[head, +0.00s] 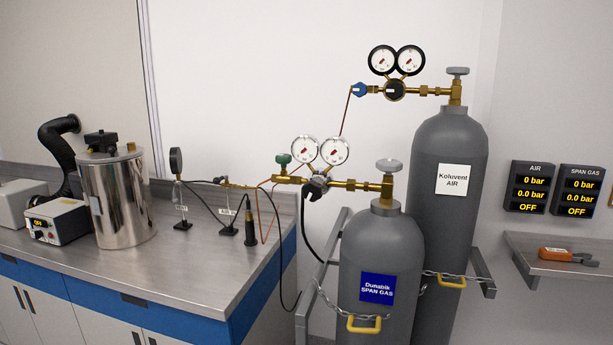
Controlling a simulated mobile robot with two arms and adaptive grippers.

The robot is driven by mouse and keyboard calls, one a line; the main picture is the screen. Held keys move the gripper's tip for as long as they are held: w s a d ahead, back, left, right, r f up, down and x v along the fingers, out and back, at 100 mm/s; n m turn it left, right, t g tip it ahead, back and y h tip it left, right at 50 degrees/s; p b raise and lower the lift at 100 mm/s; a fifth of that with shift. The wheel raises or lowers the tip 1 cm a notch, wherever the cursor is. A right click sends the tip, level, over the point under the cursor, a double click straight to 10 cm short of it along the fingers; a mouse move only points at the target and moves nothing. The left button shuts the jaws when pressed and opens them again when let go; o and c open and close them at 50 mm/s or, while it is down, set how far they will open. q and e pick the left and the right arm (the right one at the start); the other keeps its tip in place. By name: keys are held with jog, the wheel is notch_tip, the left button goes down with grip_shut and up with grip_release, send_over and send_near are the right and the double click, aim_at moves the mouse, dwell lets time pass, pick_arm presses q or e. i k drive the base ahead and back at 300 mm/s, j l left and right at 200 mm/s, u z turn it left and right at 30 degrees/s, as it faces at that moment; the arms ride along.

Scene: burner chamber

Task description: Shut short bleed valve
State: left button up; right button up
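The short grey cylinder (375,262) has a blue label reading "Dunabik SPAN GAS". A grey round handwheel (389,166) tops its brass valve. A brass regulator (318,183) with two white-faced gauges (320,151) is fitted to it. On the left end of this brass line is a green knob (283,160), standing upright on a brass body. No label marks which part is the bleed valve, and I cannot tell whether any valve is open or shut. Neither of my grippers is in view.
A tall cylinder (448,200) labelled "Koluvent AIR" stands behind right, with a blue knob (360,89) on its regulator. Chains and a rail hold both cylinders. The bench (180,265) at left carries a steel vessel (117,200). The AIR and SPAN GAS displays (555,189) read 0 bar, OFF.

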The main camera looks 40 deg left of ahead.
aim_at(284, 159)
jog(key=u, duration=1.5)
